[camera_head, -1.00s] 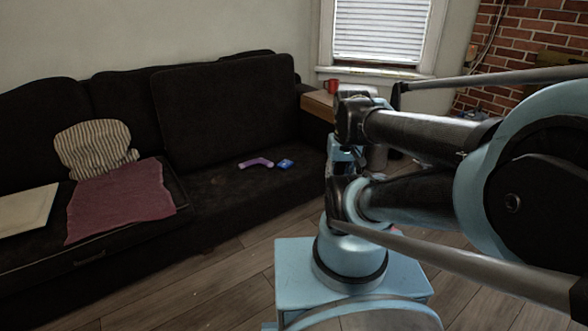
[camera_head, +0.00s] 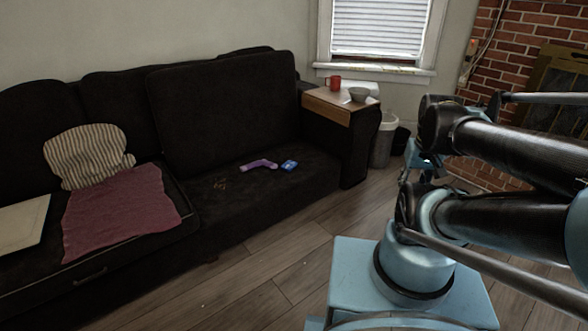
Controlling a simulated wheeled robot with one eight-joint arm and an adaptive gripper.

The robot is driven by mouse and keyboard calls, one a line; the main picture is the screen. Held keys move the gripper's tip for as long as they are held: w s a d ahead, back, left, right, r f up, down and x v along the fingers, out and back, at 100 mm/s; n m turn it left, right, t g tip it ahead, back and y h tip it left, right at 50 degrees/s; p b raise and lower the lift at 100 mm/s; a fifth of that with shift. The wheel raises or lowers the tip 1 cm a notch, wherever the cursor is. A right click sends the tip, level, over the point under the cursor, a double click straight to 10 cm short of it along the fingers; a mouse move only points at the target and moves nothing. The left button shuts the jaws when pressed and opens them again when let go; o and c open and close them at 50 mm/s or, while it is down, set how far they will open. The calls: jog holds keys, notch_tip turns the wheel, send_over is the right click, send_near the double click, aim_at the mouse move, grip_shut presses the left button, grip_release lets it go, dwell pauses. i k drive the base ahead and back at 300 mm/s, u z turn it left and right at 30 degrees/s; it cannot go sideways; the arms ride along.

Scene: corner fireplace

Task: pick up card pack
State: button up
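A small blue card pack (camera_head: 289,166) lies flat on the dark sofa seat (camera_head: 240,205), towards its right end. A purple object (camera_head: 259,164), bent in shape, lies just left of the pack, close beside it. My arm fills the right side of the view, to the right of the sofa and well apart from the pack. The end of my arm is largely hidden behind its own links, and my gripper's fingers cannot be made out.
A wooden armrest tray (camera_head: 327,105) holds a red mug (camera_head: 335,83) and a grey bowl (camera_head: 358,95). A bin (camera_head: 382,142) stands beside the sofa. A striped pillow (camera_head: 88,157) and a maroon cloth (camera_head: 125,212) lie at left. Wooden floor (camera_head: 262,275) is clear before the sofa.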

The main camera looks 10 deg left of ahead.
aim_at(288, 165)
jog(key=z, duration=0.05)
jog(key=i, duration=1)
jog(key=u, duration=0.05)
